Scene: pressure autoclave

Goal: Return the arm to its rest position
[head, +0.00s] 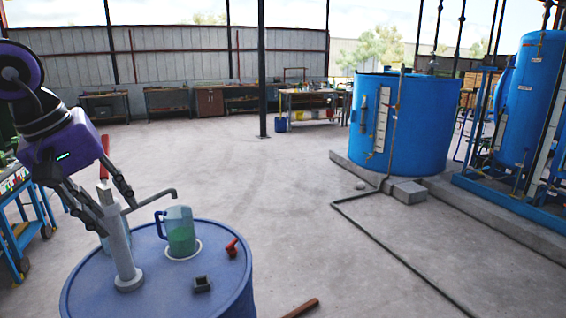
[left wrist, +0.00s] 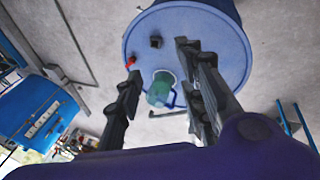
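My left gripper (head: 112,208) hangs at the left of the head view, its purple body above the blue drum. Its two dark fingers are spread apart. In the left wrist view the gripper (left wrist: 158,60) is open, and I see nothing clamped between its fingertips. A grey hand pump (head: 119,245) with a red handle (head: 104,169) stands on the drum (head: 80,285), close to the fingers; I cannot tell whether they touch it. My right gripper is in neither view.
A clear jug (head: 180,232) with green liquid stands on the drum under the pump spout. A red valve (head: 232,247) and a small dark block (head: 202,284) are also on the drum. A blue tank (head: 430,125) stands farther back. The middle floor is clear.

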